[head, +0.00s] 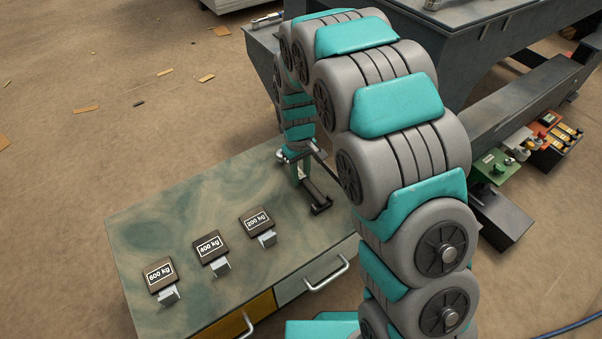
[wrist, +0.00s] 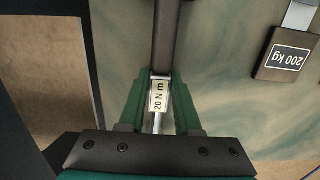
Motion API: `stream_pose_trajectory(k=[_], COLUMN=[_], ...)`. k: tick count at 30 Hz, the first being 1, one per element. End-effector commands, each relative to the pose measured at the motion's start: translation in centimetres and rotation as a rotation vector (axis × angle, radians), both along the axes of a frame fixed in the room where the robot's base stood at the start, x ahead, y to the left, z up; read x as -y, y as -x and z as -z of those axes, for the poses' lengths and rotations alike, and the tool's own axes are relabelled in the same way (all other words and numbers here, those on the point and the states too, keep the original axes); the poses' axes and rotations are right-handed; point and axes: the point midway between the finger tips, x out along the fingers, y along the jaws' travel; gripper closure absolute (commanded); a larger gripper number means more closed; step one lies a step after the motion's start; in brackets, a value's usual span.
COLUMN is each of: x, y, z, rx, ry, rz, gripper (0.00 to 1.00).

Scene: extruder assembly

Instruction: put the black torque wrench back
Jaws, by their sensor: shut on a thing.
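The black torque wrench (wrist: 163,40) is between the green fingers of my gripper (wrist: 161,105) in the wrist view. A label on it reads "20 N m", and a thin metal shaft runs back from the label toward the gripper body. In the head view my gripper (head: 302,172) is at the back right part of the cabinet top, pointing down. The black wrench (head: 316,194) shows just in front of it, low over the top. I cannot tell whether the wrench touches the surface. My arm hides part of the area to its right.
The cabinet (head: 180,215) has a greenish top and handled drawers. Weight signs "600 kg" (head: 160,275), "400 kg" (head: 211,245) and "200 kg" (head: 257,221) stand left of the gripper. A dark workbench (head: 490,45) is behind. Green and red trays (head: 497,166) lie at right.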

Motion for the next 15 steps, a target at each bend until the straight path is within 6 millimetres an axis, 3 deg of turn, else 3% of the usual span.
stream_pose_trajectory(k=[5,6,15], x=[0.0,0.0,0.01], y=[0.0,0.0,0.03], z=[0.05,0.05,0.07], rx=[0.0,0.0,-0.001], ry=[0.0,0.0,0.001], rz=[0.0,0.0,0.0], gripper=[1.0,0.66,0.33])
